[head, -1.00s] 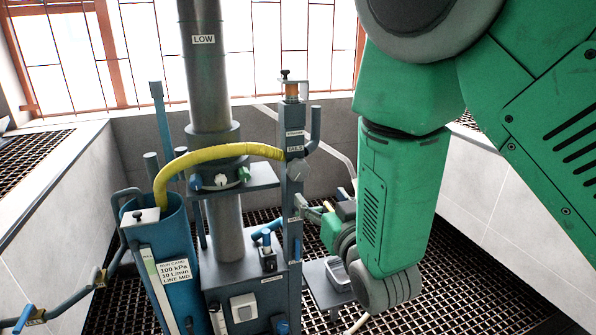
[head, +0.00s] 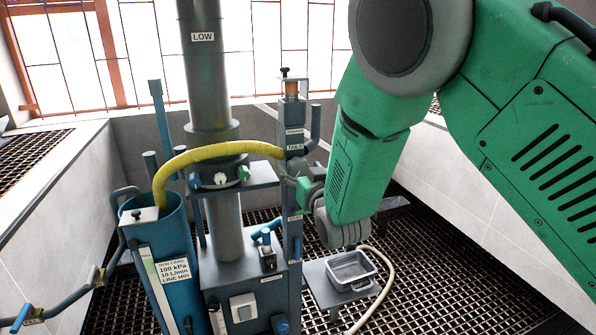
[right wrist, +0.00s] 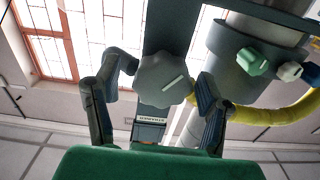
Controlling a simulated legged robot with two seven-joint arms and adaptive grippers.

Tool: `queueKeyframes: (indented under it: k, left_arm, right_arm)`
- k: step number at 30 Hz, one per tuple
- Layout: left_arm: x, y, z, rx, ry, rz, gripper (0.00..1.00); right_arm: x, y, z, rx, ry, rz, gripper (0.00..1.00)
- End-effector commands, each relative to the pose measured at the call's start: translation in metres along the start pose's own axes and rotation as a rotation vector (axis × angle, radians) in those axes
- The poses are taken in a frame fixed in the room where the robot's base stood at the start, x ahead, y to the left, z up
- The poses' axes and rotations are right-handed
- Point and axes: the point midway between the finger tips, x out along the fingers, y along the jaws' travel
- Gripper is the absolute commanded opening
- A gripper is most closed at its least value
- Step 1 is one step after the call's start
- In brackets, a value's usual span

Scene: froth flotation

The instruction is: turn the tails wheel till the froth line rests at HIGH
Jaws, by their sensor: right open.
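The tails wheel (right wrist: 163,82) is a grey lobed knob with a white pointer line, slanted up to the right in the right wrist view. In the head view the wheel (head: 296,167) is on the blue-grey post below the TAILS label, partly covered by my gripper. My right gripper (right wrist: 160,78) is open, with one finger on either side of the wheel; I cannot tell whether they touch it. In the head view the right gripper (head: 302,184) is at the post. The grey column (head: 205,75) carries a LOW label; no HIGH mark or froth line shows. My left gripper is out of view.
A yellow hose (head: 218,151) arches from the blue tank (head: 172,255) to the post. A shelf with white and green knobs (head: 221,179) is beside the post. A metal tray (head: 350,272) sits below my right arm. Grating covers the floor.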

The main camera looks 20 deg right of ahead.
Motion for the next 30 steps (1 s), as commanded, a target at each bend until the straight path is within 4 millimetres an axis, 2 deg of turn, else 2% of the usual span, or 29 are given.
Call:
queueKeyframes:
  k: [1, 5, 6, 14, 20, 30]
  left_arm:
    - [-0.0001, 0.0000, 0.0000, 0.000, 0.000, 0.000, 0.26]
    - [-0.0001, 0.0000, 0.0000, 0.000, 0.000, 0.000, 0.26]
    - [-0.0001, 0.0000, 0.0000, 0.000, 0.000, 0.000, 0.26]
    - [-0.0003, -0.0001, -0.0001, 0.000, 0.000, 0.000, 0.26]
    - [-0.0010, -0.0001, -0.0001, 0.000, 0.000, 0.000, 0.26]
    - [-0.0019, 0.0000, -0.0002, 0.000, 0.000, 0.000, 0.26]
  right_arm:
    - [-0.0001, -0.0010, -0.0003, -0.001, 0.000, 0.000, 0.65]
    - [-0.0002, -0.0021, -0.0006, -0.002, 0.000, 0.000, 0.19]
    - [-0.0003, -0.0023, -0.0007, -0.002, 0.001, 0.000, 0.15]
    - [-0.0004, -0.0026, -0.0008, 0.012, 0.001, -0.002, 0.15]
    - [-0.0004, -0.0028, -0.0010, 0.084, 0.002, -0.003, 0.15]
    - [-0.0003, -0.0032, -0.0014, 0.359, 0.002, -0.002, 0.15]
